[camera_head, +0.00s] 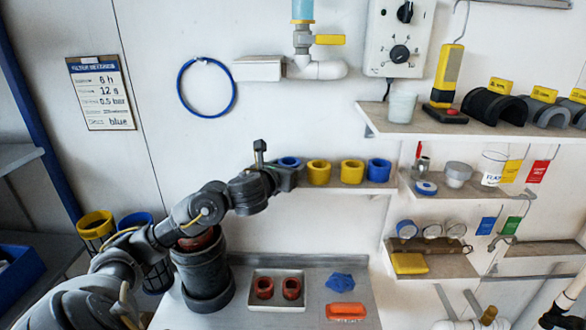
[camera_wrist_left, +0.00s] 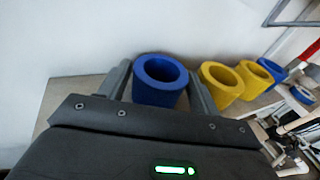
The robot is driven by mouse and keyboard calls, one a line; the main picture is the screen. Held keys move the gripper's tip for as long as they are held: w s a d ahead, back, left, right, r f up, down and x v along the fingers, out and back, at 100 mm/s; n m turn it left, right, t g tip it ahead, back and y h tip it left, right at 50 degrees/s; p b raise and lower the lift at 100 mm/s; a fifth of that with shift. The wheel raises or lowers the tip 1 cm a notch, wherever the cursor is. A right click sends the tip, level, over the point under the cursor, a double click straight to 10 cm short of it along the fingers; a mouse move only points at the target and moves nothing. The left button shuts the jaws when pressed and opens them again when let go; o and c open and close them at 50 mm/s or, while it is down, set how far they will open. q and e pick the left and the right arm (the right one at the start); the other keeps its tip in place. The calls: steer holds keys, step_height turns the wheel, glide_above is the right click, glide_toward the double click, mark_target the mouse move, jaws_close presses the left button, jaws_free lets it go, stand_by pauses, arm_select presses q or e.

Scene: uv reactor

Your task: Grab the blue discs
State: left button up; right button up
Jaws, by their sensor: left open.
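A short shelf in the head view holds two blue and two yellow hollow cylinders in a row. The leftmost blue cylinder (camera_head: 289,162) is partly hidden by my left gripper (camera_head: 284,177). In the left wrist view, this blue cylinder (camera_wrist_left: 158,98) stands upright between the two spread fingers of my left gripper (camera_wrist_left: 160,72). The gripper is open; I cannot tell whether either finger touches the cylinder. The other blue cylinder (camera_head: 378,172) stands at the right end of the row and also shows in the left wrist view (camera_wrist_left: 273,68).
Two yellow cylinders (camera_head: 319,174) (camera_head: 352,173) stand between the blue ones. Below are a dark pot (camera_head: 205,270), a tray (camera_head: 277,304) with two red-brown pieces, a blue cloth-like thing (camera_head: 346,282) and an orange block (camera_head: 346,312).

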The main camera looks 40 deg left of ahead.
arm_select(q)
steer(key=shift+s+r, duration=0.15)
steer(key=shift+s, duration=0.1)
steer(key=shift+c, duration=1.8)
steer(key=shift+w, duration=0.2)
steer(key=c, duration=0.4)
steer(key=shift+d, duration=0.1)
arm_select(e)
steer(key=shift+s+d+r, duration=0.1)
steer(key=shift+s, duration=0.75)
